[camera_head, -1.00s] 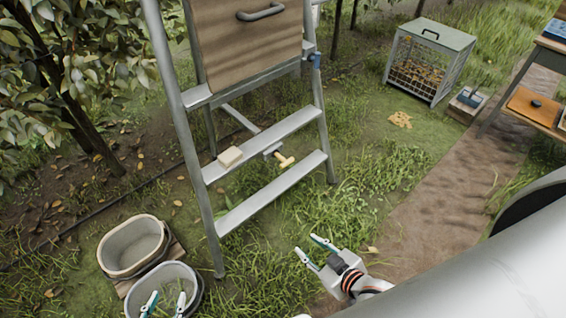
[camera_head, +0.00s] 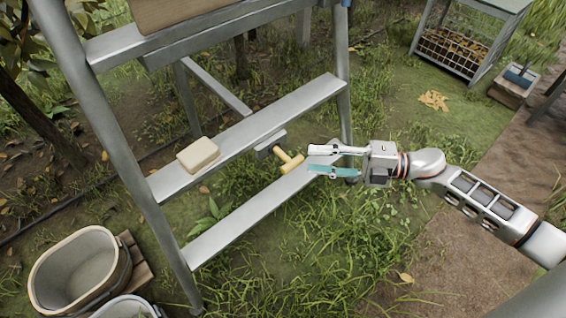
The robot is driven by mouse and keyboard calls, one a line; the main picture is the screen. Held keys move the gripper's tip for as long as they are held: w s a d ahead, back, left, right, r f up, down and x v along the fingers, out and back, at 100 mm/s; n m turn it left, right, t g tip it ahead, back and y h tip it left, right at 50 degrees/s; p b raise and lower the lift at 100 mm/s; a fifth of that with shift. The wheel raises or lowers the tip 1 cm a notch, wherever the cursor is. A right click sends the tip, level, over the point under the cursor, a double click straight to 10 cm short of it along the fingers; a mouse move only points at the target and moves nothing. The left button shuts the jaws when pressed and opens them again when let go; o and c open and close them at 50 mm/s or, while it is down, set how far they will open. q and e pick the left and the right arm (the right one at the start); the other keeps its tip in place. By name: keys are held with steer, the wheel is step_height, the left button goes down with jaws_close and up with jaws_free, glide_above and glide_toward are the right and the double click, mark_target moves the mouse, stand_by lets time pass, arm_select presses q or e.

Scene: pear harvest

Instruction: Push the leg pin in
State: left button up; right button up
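The leg pin (camera_head: 289,162) is a yellow T-shaped handle sticking out of a grey block (camera_head: 270,144) on the front of a ladder step. The metal ladder (camera_head: 262,134) fills the middle of the head view. My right gripper (camera_head: 312,160) comes in from the right with its fingers spread and teal pads showing. Its fingertips are just right of the pin handle, with nothing between them. I cannot tell whether a fingertip touches the handle. My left gripper does not show.
A cream block (camera_head: 198,154) lies on the same step. Two buckets (camera_head: 72,272) stand at the lower left, one cut off by the frame. A wire cage (camera_head: 465,38) and a small wooden box (camera_head: 514,86) stand at the upper right. Grass lies open below the ladder.

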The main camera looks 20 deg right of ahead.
mark_target(299, 164)
steer(key=shift+n+g, duration=0.7)
steer(key=shift+g, duration=0.2)
steer(key=w+a+f, duration=0.1)
steer(key=a, duration=0.1)
steer(key=w+a+f+b, duration=0.2)
steer(key=a, duration=0.1)
steer(key=shift+w+a+f, duration=0.1)
steer(key=shift+w+a, duration=0.15)
steer(key=shift+a, duration=0.1)
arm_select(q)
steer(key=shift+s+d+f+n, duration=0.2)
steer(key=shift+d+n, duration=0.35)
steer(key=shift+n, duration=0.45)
arm_select(e)
jaws_close()
